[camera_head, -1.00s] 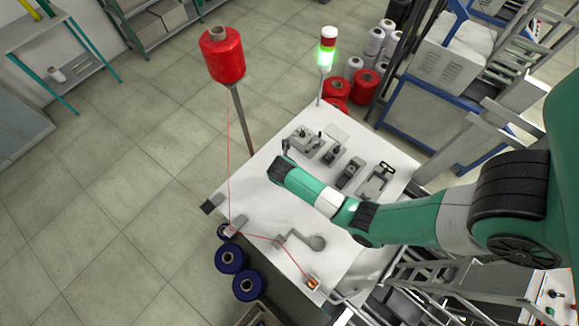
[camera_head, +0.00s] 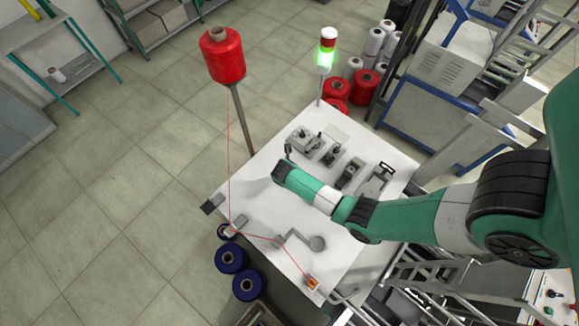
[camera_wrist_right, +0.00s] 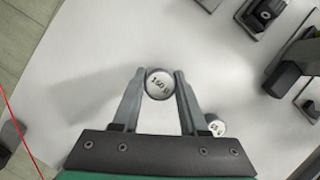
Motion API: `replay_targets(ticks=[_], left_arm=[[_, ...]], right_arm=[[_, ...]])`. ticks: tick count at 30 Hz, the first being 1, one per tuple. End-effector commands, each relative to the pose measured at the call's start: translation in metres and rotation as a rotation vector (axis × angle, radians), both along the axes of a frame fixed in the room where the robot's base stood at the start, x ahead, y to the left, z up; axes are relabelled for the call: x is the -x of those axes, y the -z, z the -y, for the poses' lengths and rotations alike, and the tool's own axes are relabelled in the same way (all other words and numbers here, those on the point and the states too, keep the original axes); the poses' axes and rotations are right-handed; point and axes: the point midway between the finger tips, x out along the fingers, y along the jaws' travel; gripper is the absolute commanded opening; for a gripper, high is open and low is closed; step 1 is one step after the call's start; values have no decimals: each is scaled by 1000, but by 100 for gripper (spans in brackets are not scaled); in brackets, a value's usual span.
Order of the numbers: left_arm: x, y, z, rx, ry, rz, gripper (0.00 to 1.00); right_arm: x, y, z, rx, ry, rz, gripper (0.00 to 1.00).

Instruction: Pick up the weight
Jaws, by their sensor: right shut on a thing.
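The weight (camera_wrist_right: 160,84) is a round silvery piece, its top marked with what looks like 150 g. It sits between the two fingertips of my right gripper (camera_wrist_right: 159,78) in the right wrist view, and the fingers are shut on it. A second, smaller silvery weight (camera_wrist_right: 215,127) stands just right of the right finger, apart from the held one. My left gripper is not in view.
Grey fixtures (camera_head: 330,152) stand along the table's back and right. A red thread runs from the red bobbin (camera_head: 222,57) on a pole down to a guide (camera_head: 232,231) and across to an orange part (camera_head: 312,283). Blue spools (camera_head: 231,257) lie beside the table's front left.

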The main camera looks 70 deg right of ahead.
Motion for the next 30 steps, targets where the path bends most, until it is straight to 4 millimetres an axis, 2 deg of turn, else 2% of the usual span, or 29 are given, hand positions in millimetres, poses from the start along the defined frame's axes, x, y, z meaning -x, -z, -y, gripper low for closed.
replay_targets(ticks=[11, 16, 20, 28, 30], left_arm=[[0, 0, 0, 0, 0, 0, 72], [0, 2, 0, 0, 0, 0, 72], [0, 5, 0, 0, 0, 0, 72], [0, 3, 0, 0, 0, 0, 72], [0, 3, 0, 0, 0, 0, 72]], right_arm=[[0, -1, 0, 1, 0, 1, 0], [-1, -11, 1, 2, 1, 3, 0], [-1, -31, 1, 3, 0, 7, 0], [41, -91, -29, 1, -4, 4, 0], [59, -99, -41, 0, -5, -1, 0]])
